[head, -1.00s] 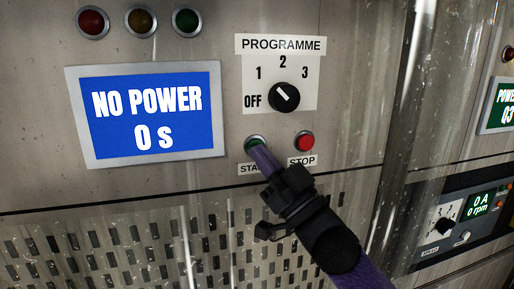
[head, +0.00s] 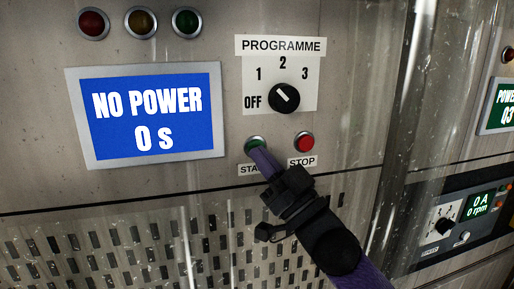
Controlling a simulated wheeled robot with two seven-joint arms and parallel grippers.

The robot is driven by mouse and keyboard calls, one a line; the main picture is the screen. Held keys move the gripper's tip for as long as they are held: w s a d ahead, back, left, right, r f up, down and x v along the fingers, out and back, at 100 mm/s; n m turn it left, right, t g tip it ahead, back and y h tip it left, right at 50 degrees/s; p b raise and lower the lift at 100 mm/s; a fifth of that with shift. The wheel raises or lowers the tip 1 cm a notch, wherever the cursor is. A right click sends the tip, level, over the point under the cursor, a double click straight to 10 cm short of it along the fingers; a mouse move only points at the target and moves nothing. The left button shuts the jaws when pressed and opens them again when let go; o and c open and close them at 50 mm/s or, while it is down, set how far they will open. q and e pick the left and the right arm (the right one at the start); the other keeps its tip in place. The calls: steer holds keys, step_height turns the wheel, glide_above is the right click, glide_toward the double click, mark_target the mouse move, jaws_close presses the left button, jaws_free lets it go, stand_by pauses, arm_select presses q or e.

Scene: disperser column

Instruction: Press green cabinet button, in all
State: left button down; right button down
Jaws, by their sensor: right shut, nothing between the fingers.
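The green START button (head: 253,143) is on the cabinet front, below the programme dial. My right gripper (head: 260,155) is shut and empty, its purple fingertips right at the lower edge of the green button and covering part of it. Whether the tips touch the button or stop just short cannot be told. The gripper also hides part of the START label (head: 248,169). My left gripper is not in view.
The red STOP button (head: 304,142) sits close to the right. The dial (head: 284,97) is above, its pointer between OFF and 1. A blue screen (head: 147,113) reads "NO POWER 0 s". Three dark lamps (head: 141,22) are at top left.

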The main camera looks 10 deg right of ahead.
steer(key=shift+s, duration=0.6)
steer(key=shift+s+d+p, duration=0.1)
steer(key=shift+s+p, duration=0.4)
steer(key=shift+s, duration=2)
